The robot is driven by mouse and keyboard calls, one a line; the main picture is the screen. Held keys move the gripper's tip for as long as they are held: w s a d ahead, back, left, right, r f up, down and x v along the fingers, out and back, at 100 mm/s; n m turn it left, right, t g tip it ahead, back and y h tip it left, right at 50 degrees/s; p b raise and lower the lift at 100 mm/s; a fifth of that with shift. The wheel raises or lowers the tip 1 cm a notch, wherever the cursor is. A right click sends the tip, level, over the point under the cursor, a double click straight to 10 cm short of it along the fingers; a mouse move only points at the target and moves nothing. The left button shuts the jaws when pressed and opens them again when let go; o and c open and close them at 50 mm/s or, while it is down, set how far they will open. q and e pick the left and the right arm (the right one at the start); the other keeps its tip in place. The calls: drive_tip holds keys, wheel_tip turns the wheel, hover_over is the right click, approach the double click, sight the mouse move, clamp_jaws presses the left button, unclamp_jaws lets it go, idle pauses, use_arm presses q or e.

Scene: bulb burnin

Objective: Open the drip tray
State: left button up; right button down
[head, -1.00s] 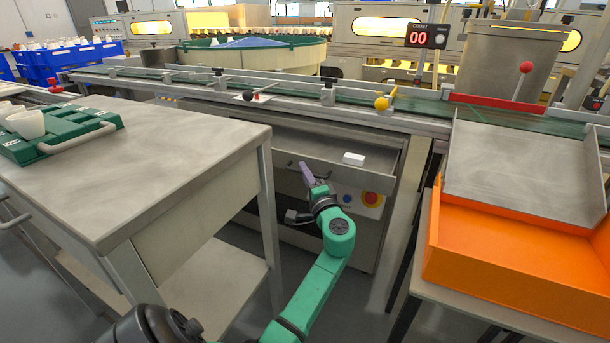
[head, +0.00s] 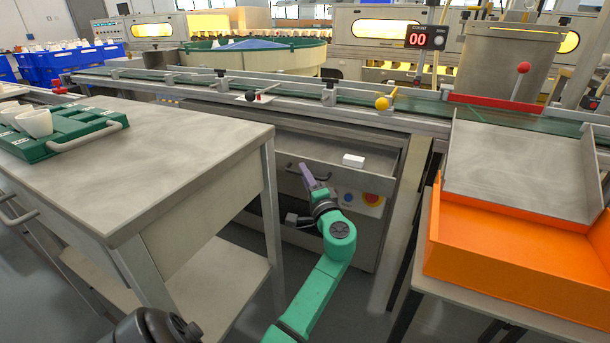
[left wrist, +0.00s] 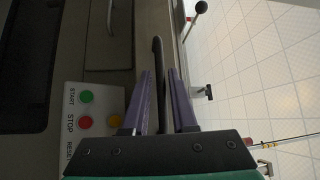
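The drip tray (head: 325,158) is a grey metal drawer under the conveyor, in the middle of the head view. Its top is visible and a small white block (head: 353,160) sits in it. Its dark bar handle (head: 322,178) is on the front face. My left gripper (head: 305,172), with purple fingers, is at the left part of this handle. My right gripper is not in view.
A button panel (left wrist: 90,120) is below the tray, close to my left gripper. A grey table (head: 150,150) with a green cup carrier (head: 80,135) stands at left. An orange bin (head: 500,260) stands at right. The floor between them is open.

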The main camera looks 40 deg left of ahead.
use_arm(q)
drive_tip(key=p+v, duration=0.1)
drive_tip(key=v, duration=1.3)
drive_tip(key=shift+d, duration=0.1)
